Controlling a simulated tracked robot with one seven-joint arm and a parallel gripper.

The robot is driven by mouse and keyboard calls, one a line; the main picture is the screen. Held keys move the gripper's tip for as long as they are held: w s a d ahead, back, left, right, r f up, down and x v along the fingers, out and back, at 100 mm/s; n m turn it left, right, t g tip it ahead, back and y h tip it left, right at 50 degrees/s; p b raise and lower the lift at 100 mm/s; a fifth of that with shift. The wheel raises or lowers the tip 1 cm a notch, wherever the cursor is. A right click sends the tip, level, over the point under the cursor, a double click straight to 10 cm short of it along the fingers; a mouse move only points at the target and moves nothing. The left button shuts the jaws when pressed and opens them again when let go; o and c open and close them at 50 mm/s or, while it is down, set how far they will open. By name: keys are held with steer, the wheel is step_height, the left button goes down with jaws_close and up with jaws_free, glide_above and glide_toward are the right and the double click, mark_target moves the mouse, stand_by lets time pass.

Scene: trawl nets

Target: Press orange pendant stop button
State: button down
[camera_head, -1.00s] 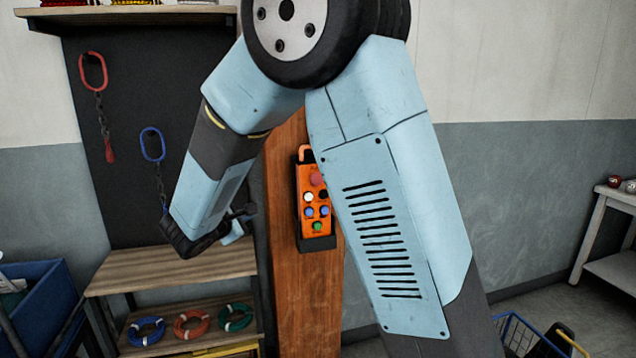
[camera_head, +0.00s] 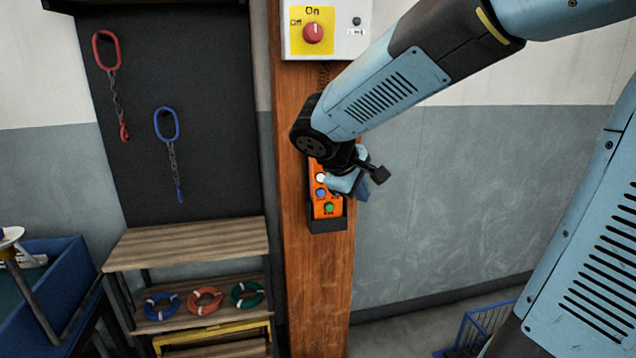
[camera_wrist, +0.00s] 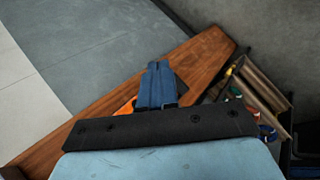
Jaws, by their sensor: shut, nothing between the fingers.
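The orange pendant (camera_head: 317,210) hangs upright on the wooden post, its lower end in a dark holder (camera_head: 328,226). A white button, a blue button and a green button (camera_head: 329,208) show on its face. Its upper part, with the red button, is hidden behind my wrist and gripper. My gripper (camera_head: 364,190) is shut and empty, in front of the pendant's right side. In the wrist view its blue fingers (camera_wrist: 157,72) lie together over the post, with a bit of the orange pendant (camera_wrist: 126,107) at their left. I cannot tell whether they touch it.
A switch box (camera_head: 350,42) with a red knob on a yellow plate sits above on the wooden post (camera_head: 310,290). A shelf (camera_head: 185,243) with coloured rings and a dark board with hanging chains stand left. The wall right of the post is clear.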

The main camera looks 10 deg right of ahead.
steer(key=s+r+m+y, duration=0.1)
steer(key=s+m+y, duration=0.2)
steer(key=s, duration=0.5)
steer(key=s+d+r+m+t+y, duration=0.1)
steer(key=s+r+m+y, duration=0.1)
steer(key=s+m, duration=0.3)
steer(key=s+y, duration=0.1)
steer(key=s, duration=0.2)
steer(key=shift+s+d, duration=0.15)
steer(key=shift+s, duration=0.2)
steer(key=shift+r, duration=0.1)
